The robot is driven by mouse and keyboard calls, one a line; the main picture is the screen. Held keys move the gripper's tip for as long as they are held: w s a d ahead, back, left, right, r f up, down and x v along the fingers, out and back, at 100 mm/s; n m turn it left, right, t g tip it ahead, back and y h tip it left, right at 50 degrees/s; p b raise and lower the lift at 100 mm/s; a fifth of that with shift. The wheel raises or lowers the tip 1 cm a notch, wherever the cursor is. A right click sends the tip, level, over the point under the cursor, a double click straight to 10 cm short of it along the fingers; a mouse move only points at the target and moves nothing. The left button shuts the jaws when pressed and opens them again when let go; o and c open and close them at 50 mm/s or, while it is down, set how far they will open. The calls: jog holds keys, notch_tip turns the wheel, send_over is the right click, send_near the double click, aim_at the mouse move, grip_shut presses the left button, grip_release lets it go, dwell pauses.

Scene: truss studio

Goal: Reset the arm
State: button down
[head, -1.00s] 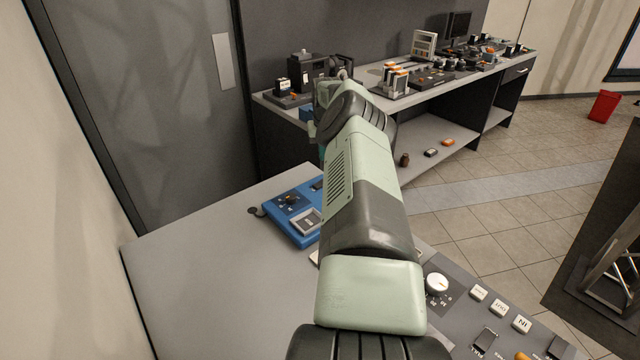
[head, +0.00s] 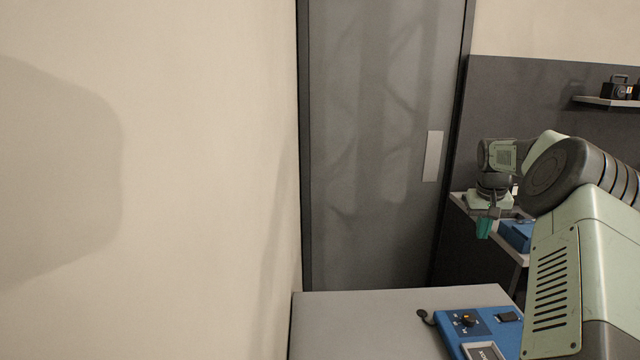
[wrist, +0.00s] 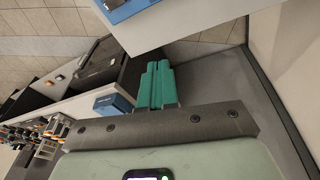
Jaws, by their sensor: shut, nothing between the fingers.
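My gripper (head: 484,228) has teal fingers and hangs pointing down at the right of the head view, in front of the far bench. In the wrist view its fingers (wrist: 157,84) lie together, shut and empty. My pale green and dark grey arm fills the right side of the head view. The gripper is above and beyond the near table's far edge and touches nothing that I can see.
A blue control box (head: 470,322) sits on the near grey table (head: 370,315). Another blue box (head: 516,235) is by the gripper on the far bench. A grey door (head: 380,130) stands behind. A wall shelf (head: 602,101) holds dark devices. The left is bare wall.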

jog(key=s+a+r+n+h, duration=0.1)
jog(key=s+a+r, duration=0.3)
jog(key=a+r, duration=0.3)
jog(key=s+a+r+n+t, duration=0.1)
jog(key=s+a+r, duration=0.3)
jog(key=a+r, duration=0.3)
jog(key=s+a+r+n+h, duration=0.1)
jog(key=s+a+r, duration=0.3)
jog(key=a+r, duration=0.3)
jog(key=s+a+f+t+y, duration=0.1)
jog(key=s+a, duration=0.2)
jog(key=s, duration=0.6)
jog(key=s+a+f+t+y, duration=0.1)
jog(key=s+a, duration=0.3)
jog(key=s, duration=0.6)
jog(key=s+a+f+y, duration=0.1)
jog(key=s+a, duration=0.3)
jog(key=s, duration=0.6)
jog(key=shift+f+t, duration=0.4)
jog(key=shift+a+n, duration=0.1)
jog(key=shift+n, duration=0.2)
